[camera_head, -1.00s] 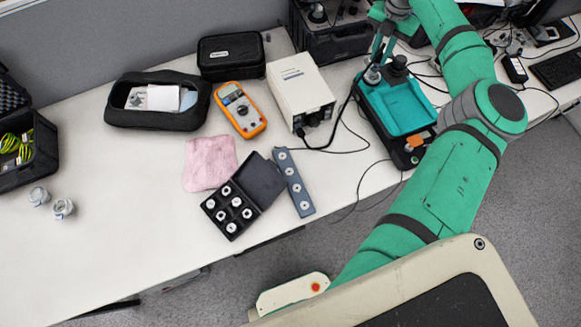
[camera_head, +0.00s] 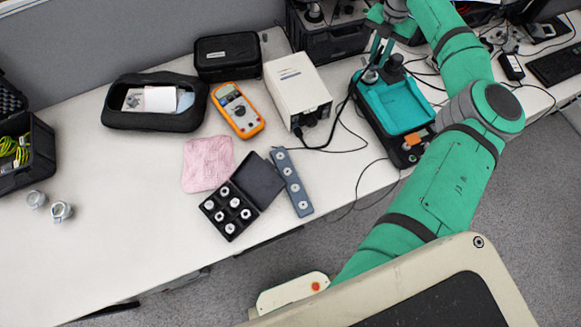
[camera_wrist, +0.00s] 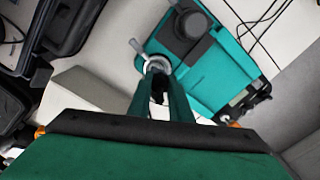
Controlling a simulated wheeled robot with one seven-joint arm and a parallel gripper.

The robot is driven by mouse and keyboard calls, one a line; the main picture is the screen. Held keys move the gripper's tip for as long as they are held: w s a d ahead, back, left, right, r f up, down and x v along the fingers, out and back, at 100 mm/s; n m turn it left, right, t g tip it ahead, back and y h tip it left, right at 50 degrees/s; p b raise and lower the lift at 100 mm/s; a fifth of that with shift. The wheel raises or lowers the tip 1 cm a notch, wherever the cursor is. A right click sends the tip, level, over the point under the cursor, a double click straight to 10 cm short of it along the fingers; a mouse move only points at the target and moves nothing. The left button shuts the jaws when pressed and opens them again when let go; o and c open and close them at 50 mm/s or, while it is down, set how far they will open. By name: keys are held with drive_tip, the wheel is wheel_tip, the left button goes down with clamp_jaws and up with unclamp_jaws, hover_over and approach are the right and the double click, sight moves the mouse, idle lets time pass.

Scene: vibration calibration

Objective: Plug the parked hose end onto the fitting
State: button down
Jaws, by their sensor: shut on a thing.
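My gripper (camera_head: 376,66) is at the back right of the bench, over the left rear corner of a teal-and-black unit (camera_head: 396,104). Its fingers are shut on a silver hose end (camera_head: 370,76), which sits low at that corner. In the wrist view the fingers (camera_wrist: 158,78) close around the silver piece (camera_wrist: 152,60), which has a small lever sticking out. A black knob (camera_wrist: 190,22) stands beside it on the unit. A black hose (camera_head: 346,103) runs from near the hose end toward the white box. I cannot tell which part is the fitting, or whether the hose end is seated.
The white box (camera_head: 297,88) stands left of the unit. An orange multimeter (camera_head: 237,110), a pink cloth (camera_head: 207,163), a black case of sensors (camera_head: 232,210) and a grey strip (camera_head: 292,182) lie further left. A black crate (camera_head: 328,40) is behind. The left front bench is mostly clear.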

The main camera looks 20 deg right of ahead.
drive_tip(key=shift+w+a, duration=0.4)
drive_tip(key=shift+a, duration=0.15)
drive_tip(key=shift+s, duration=0.1)
drive_tip(key=shift+s+d, duration=0.1)
drive_tip(key=shift+d, duration=0.25)
drive_tip(key=shift+a+f, duration=0.1)
drive_tip(key=shift+f, duration=0.1)
idle(0.7)
drive_tip(key=shift+f, duration=0.1)
drive_tip(key=shift+a, duration=0.1)
idle(0.5)
drive_tip(key=shift+f, duration=0.2)
drive_tip(key=shift+f, duration=0.15)
idle(1.5)
